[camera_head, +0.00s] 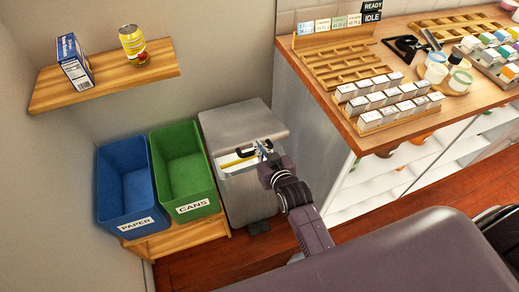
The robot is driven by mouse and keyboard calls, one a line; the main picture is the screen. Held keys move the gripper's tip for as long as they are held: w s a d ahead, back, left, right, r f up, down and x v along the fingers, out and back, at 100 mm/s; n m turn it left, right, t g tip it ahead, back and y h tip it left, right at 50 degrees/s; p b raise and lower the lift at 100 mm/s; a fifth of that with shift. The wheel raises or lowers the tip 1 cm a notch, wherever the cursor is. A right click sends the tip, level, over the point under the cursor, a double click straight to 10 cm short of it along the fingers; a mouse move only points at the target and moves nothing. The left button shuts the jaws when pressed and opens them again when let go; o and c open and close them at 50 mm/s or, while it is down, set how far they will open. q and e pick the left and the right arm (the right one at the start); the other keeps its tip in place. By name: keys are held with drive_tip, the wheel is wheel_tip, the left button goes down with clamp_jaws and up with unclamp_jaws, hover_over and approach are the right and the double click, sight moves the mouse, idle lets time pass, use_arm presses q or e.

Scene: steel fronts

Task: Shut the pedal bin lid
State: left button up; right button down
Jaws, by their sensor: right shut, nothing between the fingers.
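The steel pedal bin (248,195) stands on the floor against the wall, right of the green bin. Its grey lid (240,122) is partly raised. A gap shows below the lid's front edge, with a white interior and something yellow in it. A dark pedal (258,227) shows at the bin's foot. My right gripper (261,148) is shut and empty at the right part of the lid's front edge, in front of the gap. I cannot tell whether it touches the lid. My left gripper is not in view.
A blue PAPER bin (124,180) and a green CANS bin (182,172) stand on a wooden stand to the left. A wall shelf (110,80) holds a box and a can. A wooden counter (400,130) with trays and jars is close on the right.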

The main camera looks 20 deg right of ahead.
drive_tip(key=shift+s+f, duration=0.15)
drive_tip(key=shift+f, duration=0.5)
drive_tip(key=shift+f, duration=0.1)
